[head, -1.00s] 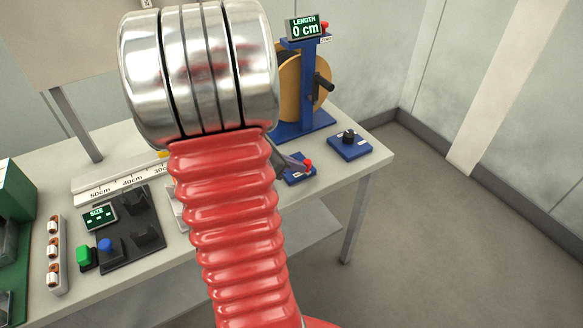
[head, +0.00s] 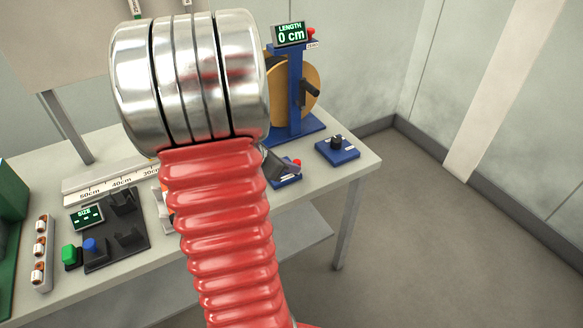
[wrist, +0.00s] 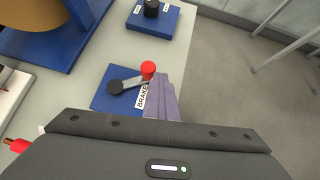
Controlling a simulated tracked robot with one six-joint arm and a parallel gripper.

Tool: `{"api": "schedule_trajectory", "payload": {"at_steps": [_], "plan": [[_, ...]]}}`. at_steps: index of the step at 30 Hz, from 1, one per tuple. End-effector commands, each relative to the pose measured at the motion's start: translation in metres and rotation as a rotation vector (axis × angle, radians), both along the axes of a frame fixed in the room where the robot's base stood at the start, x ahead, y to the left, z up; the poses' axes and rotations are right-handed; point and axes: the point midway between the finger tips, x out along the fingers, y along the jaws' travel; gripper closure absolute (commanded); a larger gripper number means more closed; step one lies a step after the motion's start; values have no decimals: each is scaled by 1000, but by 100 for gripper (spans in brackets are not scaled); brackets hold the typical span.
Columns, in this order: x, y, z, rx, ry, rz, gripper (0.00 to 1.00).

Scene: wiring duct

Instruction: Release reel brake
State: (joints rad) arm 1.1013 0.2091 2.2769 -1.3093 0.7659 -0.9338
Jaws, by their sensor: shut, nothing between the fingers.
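The reel brake is a blue base plate (wrist: 103,97) with a grey lever on a black pivot (wrist: 115,87), a red knob (wrist: 148,69) at the lever's end and a "BRAKE" label. In the head view, its red knob (head: 297,163) shows just right of my arm. My gripper (wrist: 162,80) is shut and empty, its purple-grey fingertips beside the lever near the red knob. I cannot tell whether they touch. In the head view, part of my gripper (head: 280,165) shows by the brake; my arm hides the rest.
The reel (head: 312,92) stands on a blue frame behind the brake, under a display (head: 290,33) reading 0 cm. A blue block with a black knob (head: 337,150) sits to the right. A ruler (head: 100,187), size display and green and blue buttons lie left. The table's right edge is close.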

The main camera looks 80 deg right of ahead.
Motion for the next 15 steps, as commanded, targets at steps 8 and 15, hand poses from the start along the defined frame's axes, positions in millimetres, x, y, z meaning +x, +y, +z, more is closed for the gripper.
{"api": "schedule_trajectory", "payload": {"at_steps": [8, 15], "plan": [[-2, -1, 1, -2, 1, -4, 100], [1, 12, 0, -1, 1, -1, 100]]}}
